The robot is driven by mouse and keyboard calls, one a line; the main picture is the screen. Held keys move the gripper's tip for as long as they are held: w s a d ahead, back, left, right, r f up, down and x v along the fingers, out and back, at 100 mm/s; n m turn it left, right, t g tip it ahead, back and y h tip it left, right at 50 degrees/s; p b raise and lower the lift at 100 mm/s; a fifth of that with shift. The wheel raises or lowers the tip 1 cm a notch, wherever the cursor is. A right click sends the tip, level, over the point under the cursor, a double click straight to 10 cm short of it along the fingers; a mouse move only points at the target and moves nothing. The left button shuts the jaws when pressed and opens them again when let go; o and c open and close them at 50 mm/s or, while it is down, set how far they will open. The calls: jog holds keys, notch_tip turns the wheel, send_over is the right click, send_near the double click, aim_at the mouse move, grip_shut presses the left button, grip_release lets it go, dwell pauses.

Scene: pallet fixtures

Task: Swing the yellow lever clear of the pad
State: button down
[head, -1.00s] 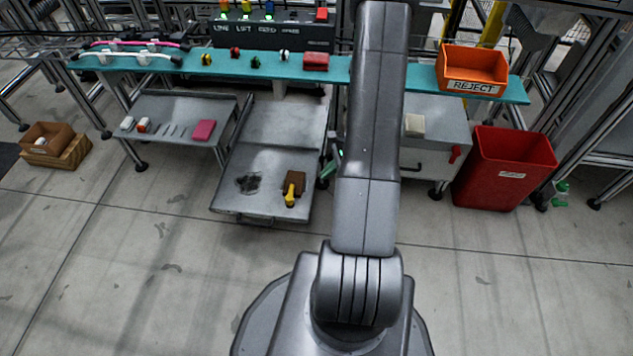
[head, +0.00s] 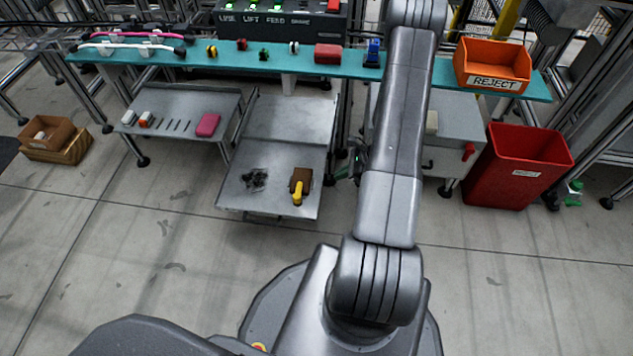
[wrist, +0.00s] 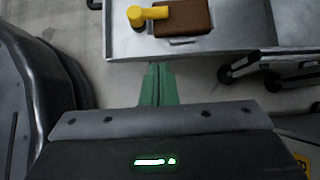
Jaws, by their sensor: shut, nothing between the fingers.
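The yellow lever (head: 297,193) is at the front right of a low grey metal tray table. It lies partly over the brown pad (head: 306,175). In the wrist view the lever (wrist: 148,14) has its round end off the left edge of the pad (wrist: 185,18), with its bar reaching over that edge. My gripper (wrist: 157,72) is shut and empty, its green fingers together. In that view it is below the tray's near edge, apart from the lever. In the head view my arm hides most of the gripper, to the right of the tray.
The grey tray (head: 240,199) also bears a dark scrap-like patch (head: 254,180). A grey cabinet (head: 459,135) and a red bin (head: 516,170) stand to the right. A teal shelf (head: 225,56) runs behind. Open floor lies in front of the tray.

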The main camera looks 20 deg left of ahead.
aim_at(298, 192)
jog(key=b+x, duration=0.1)
jog(key=x, duration=0.3)
jog(key=b+x, duration=0.1)
jog(key=x, duration=0.3)
jog(key=a+r+b+x, duration=0.1)
jog(key=b+x, duration=0.1)
jog(key=x, duration=0.2)
jog(key=shift+s+a+f, duration=0.1)
jog(key=shift+s+a, duration=0.05)
jog(key=shift+a, duration=0.1)
jog(key=shift+s+a, duration=0.1)
jog(key=shift+a, duration=0.35)
